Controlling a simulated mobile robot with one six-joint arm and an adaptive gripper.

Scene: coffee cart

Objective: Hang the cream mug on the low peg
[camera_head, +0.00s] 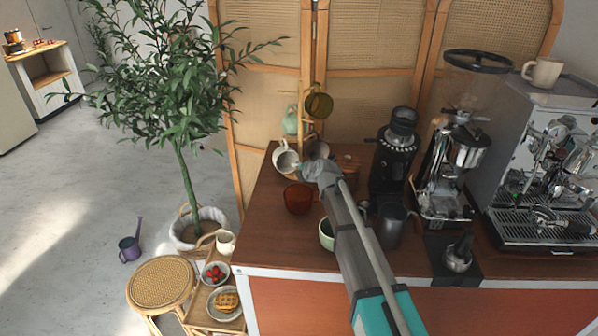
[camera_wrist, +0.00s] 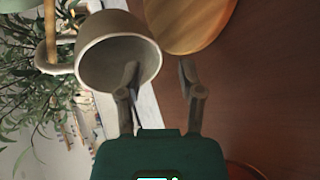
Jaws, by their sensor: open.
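The cream mug (camera_head: 285,160) is tilted at the left of the mug tree (camera_head: 307,75), above the counter's back left corner. In the wrist view the mug (camera_wrist: 97,58) has its mouth facing my gripper and its handle at the left. A wooden peg (camera_wrist: 50,28) meets the handle there and appears to pass through its loop; the contact is unclear. My gripper (camera_wrist: 158,70) is open. One finger overlaps the mug's mouth and the other stands clear to the right. In the head view my gripper (camera_head: 305,170) is just right of the mug.
A red-brown cup (camera_head: 298,199) and green bowl (camera_head: 326,234) stand nearer me. A dark grinder (camera_head: 393,160) is to the right. A round wooden surface (camera_wrist: 190,20) is beside the mug.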

